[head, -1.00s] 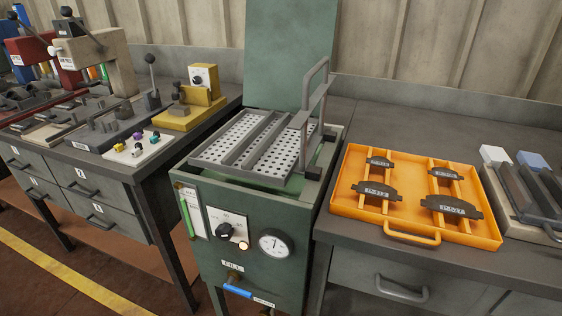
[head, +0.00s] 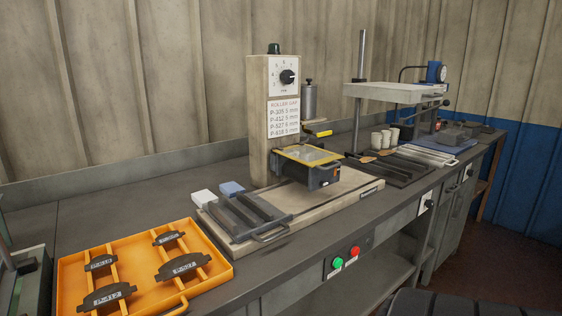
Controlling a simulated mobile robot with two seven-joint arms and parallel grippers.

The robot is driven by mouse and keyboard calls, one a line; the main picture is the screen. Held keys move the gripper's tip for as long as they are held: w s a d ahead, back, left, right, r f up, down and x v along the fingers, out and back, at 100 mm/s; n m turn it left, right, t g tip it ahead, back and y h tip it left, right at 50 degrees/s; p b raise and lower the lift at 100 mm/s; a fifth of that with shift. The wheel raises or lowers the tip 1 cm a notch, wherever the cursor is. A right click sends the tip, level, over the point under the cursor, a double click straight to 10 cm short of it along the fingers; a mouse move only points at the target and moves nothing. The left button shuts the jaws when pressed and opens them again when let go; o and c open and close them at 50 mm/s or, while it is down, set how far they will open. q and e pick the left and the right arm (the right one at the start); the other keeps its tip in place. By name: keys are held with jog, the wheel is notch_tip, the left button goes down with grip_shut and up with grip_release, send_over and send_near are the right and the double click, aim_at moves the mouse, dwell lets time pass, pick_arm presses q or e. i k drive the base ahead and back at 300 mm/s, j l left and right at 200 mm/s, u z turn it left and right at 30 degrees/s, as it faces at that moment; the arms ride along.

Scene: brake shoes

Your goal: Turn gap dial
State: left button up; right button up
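The gap dial (head: 288,77) is a black knob on a white scale plate, high on the front of a beige upright column (head: 261,150) in the head view. Its pointer setting is too small to read surely. A white label (head: 284,118) headed ROLLER GAP sits just below it and lists part numbers with millimetre values. Under the label is a dark roller unit (head: 310,174) with a yellow-framed clear cover (head: 309,154). Neither of my grippers shows in the head view.
An orange tray (head: 223,270) holding several dark brake pads lies at the front left. A dark slotted rack (head: 247,217) sits before the column. Green (head: 337,263) and red (head: 355,251) buttons are on the bench front. A press stand (head: 398,92) and white cups stand to the right.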

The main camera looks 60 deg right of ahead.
aim_at(287, 76)
jog(key=z, duration=1.95)
